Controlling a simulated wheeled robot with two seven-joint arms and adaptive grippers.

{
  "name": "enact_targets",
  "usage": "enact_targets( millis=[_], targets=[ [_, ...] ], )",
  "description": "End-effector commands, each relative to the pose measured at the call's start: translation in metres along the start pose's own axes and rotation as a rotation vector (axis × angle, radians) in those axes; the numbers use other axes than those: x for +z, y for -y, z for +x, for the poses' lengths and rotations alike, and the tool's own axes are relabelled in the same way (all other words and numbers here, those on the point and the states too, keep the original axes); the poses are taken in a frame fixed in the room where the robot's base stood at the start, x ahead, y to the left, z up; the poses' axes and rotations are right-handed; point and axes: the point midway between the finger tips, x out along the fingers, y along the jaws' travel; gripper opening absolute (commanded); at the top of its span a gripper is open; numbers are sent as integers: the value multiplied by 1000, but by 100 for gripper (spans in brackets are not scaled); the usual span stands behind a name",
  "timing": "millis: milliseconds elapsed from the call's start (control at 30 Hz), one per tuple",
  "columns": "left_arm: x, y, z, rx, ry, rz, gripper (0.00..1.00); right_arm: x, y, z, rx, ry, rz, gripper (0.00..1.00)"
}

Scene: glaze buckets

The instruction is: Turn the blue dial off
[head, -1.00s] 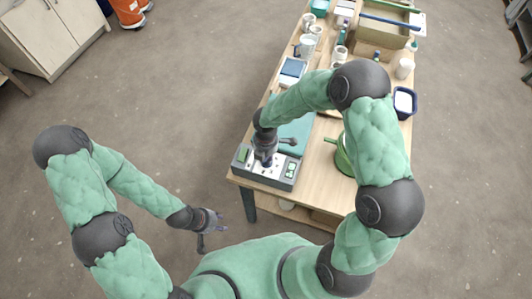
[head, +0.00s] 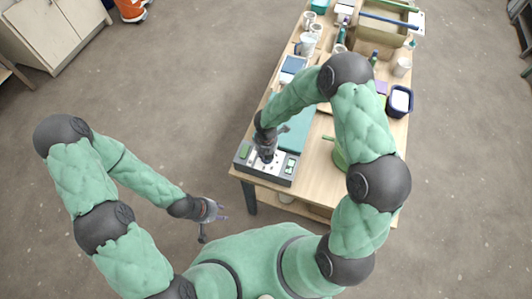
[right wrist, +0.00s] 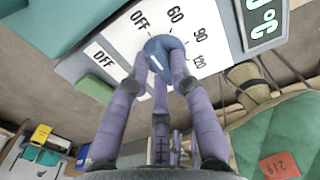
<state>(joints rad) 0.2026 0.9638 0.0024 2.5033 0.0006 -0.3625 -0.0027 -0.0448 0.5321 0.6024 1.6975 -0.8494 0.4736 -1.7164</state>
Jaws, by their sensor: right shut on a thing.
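The blue dial (right wrist: 164,45) sits on a white panel face in the right wrist view. The labels OFF, 60, 90 and 120 are printed around it. A short white line shows on the dial, and which label it points at is hard to tell. My right gripper (right wrist: 159,66) is shut on the dial, its purple fingers on its sides. In the head view the right gripper (head: 266,155) is over the control box (head: 279,179) at the table's near end and hides the dial. My left gripper (head: 219,211) is open and empty, off the table's left side.
A green switch (right wrist: 95,88) with its own OFF label and a digital display (right wrist: 262,20) flank the dial. A green pot (head: 339,158) stands to the right on the wooden table (head: 318,173). Cups, boxes and a blue bin (head: 399,102) crowd the far part.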

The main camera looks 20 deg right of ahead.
Motion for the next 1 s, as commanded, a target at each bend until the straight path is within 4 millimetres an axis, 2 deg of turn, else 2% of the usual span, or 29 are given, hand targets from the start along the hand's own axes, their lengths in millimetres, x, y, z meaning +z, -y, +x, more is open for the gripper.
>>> enact_targets(
  millis=[400, 433, 500, 867, 1000],
  targets=[
    [0, 0, 0, 0, 0, 0, 40, 1, 0, 0, 2, 2, -9, 0],
    [0, 0, 0, 0, 0, 0, 40, 1, 0, 0, 2, 2, -9, 25],
    [0, 0, 0, 0, 0, 0, 40, 1, 0, 0, 2, 2, -9, 45],
    [0, 0, 0, 0, 0, 0, 40, 1, 0, -1, 1, 1, -7, 46],
    [0, 0, 0, 0, 0, 0, 40, 1, 0, -13, 1, 3, -7, 46]
  ],
)
